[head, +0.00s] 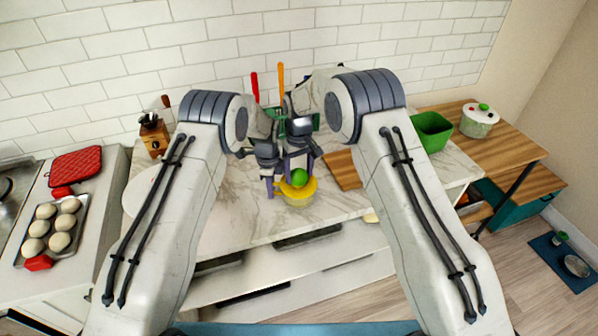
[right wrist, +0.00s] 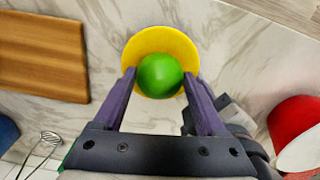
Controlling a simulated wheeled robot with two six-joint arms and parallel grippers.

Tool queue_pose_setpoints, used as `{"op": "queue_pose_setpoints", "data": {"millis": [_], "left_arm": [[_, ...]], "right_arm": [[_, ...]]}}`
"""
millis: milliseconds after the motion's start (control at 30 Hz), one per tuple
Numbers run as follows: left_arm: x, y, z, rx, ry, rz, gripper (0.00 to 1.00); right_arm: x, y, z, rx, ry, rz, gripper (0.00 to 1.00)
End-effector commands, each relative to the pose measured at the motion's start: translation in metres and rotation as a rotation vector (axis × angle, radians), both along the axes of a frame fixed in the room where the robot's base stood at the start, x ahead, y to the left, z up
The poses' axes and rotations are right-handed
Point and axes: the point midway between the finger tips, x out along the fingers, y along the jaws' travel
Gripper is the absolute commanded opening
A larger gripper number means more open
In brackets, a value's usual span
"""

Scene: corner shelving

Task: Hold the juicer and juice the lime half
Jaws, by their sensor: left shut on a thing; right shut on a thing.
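The yellow juicer (head: 298,194) stands on the marble counter near its front edge, and its yellow rim also shows in the right wrist view (right wrist: 160,36). The green lime half (head: 299,177) is over the juicer's top; whether it touches the juicer's cone is hidden. My right gripper (right wrist: 160,82) is shut on the lime half, with a purple finger on each side of it. My left gripper (head: 273,187) is at the juicer's left side, shut on it; its exact contact is partly hidden.
A wooden cutting board (head: 343,170) lies right of the juicer. A tray of buns (head: 53,231) is at the far left. In the right wrist view a whisk (right wrist: 46,140) and a red-and-white object (right wrist: 296,130) show.

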Motion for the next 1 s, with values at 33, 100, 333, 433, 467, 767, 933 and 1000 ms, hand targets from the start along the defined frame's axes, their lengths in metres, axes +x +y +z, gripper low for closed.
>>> {"op": "queue_pose_setpoints", "data": {"millis": [33,100,333,433,467,767,933,1000], "left_arm": [[0.002,0.000,0.001,-0.002,-0.005,0.000,0.00],[0.002,0.000,0.001,-0.002,-0.005,0.000,0.00],[0.002,0.000,0.002,-0.002,-0.005,0.000,0.00],[0.002,0.000,0.002,-0.002,-0.005,0.000,0.00],[0.002,0.000,0.002,-0.002,-0.005,0.000,0.00],[0.001,0.000,0.001,-0.001,-0.004,0.000,0.00],[0.001,0.000,0.001,0.000,-0.003,0.000,0.00],[0.001,0.000,0.001,0.000,-0.002,0.000,0.00]], "right_arm": [[-0.003,-0.001,-0.005,-0.004,0.011,-0.068,0.21],[-0.004,0.000,-0.005,-0.004,0.011,-0.149,0.21],[-0.004,0.000,-0.005,-0.005,0.011,-0.232,0.21],[-0.004,0.000,-0.005,-0.004,0.011,-0.231,0.21],[-0.004,0.000,-0.005,-0.004,0.011,-0.230,0.21],[-0.002,0.000,0.015,-0.002,0.005,-0.229,0.21],[-0.001,0.001,0.030,-0.001,0.003,-0.228,0.21],[-0.001,0.001,0.036,0.000,0.002,-0.228,0.21]]}}
